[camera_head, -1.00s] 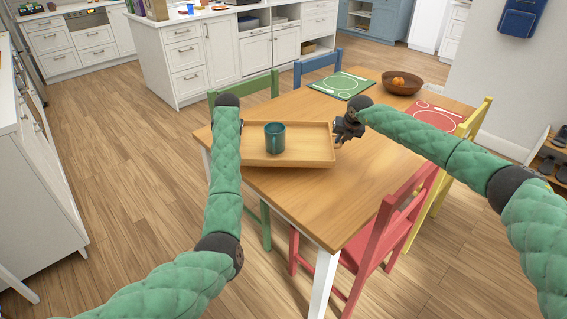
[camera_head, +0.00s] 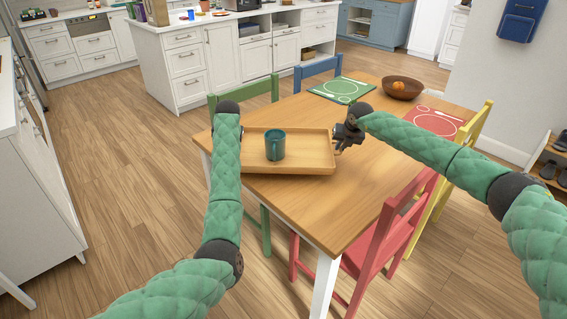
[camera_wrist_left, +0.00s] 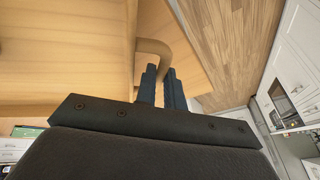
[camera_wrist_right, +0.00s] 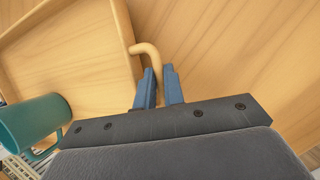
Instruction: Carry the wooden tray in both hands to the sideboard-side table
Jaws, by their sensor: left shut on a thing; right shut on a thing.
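The wooden tray (camera_head: 312,162) is level at the near left part of the wooden table (camera_head: 300,205). I cannot tell whether it rests on the tabletop or hangs just above it. A teal mug (camera_head: 275,144) stands upright on it and also shows in the right wrist view (camera_wrist_right: 32,122). My left gripper (camera_wrist_left: 162,72) is shut on the tray's left handle (camera_wrist_left: 152,47); in the head view my arm hides it. My right gripper (camera_head: 341,142) is shut on the right handle, seen in the right wrist view (camera_wrist_right: 147,50).
A green placemat (camera_head: 341,90), a red placemat (camera_head: 434,121) and a fruit bowl (camera_head: 402,89) lie farther back on the table. Green (camera_head: 246,93), blue (camera_head: 318,68), yellow (camera_head: 470,135) and red (camera_head: 395,225) chairs surround it. Floor (camera_head: 120,170) is open at left, beside white cabinets (camera_head: 40,190).

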